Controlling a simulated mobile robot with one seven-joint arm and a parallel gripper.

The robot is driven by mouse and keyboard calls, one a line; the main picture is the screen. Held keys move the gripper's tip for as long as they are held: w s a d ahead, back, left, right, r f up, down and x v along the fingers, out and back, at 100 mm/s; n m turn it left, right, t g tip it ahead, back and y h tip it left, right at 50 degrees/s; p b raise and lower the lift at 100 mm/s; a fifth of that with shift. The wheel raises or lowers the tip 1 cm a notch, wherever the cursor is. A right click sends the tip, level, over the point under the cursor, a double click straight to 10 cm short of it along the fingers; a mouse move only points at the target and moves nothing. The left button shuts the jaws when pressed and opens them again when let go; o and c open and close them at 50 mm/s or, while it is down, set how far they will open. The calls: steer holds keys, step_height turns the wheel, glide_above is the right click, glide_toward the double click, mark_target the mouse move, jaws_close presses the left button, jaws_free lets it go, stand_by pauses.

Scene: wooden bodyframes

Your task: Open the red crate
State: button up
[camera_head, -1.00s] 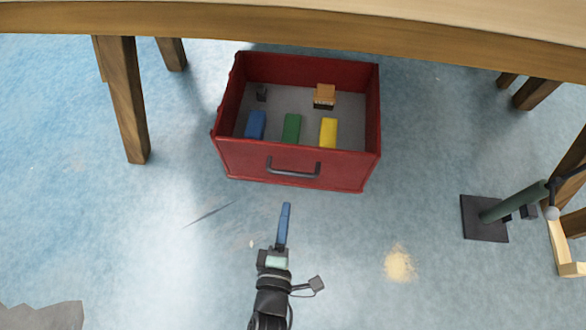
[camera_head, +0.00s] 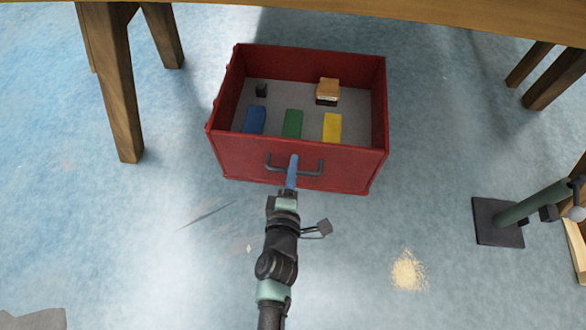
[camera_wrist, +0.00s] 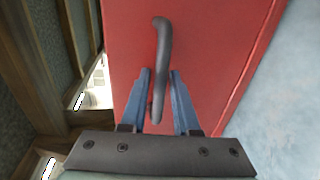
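The red crate (camera_head: 345,168) stands on the floor below the table edge. It has no lid and its inside is in view from above. A dark bar handle (camera_head: 312,173) is on its front face. My gripper (camera_head: 293,160) is in front of that face, at the handle's middle in the head view. In the wrist view, the blue fingers of my gripper (camera_wrist: 160,75) are apart. The handle (camera_wrist: 163,60) runs between them, with a visible gap to the fingers. Contact with the handle cannot be made out.
Inside the crate are a blue block (camera_head: 254,119), a green block (camera_head: 292,123), a yellow block (camera_head: 332,127), a wooden brush-like item (camera_head: 328,90) and a small dark item (camera_head: 261,90). A wooden table (camera_head: 400,12) overhangs behind. A stand with a dark base (camera_head: 497,222) is at the right.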

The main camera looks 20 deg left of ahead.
jaws_close()
stand_by(1.4)
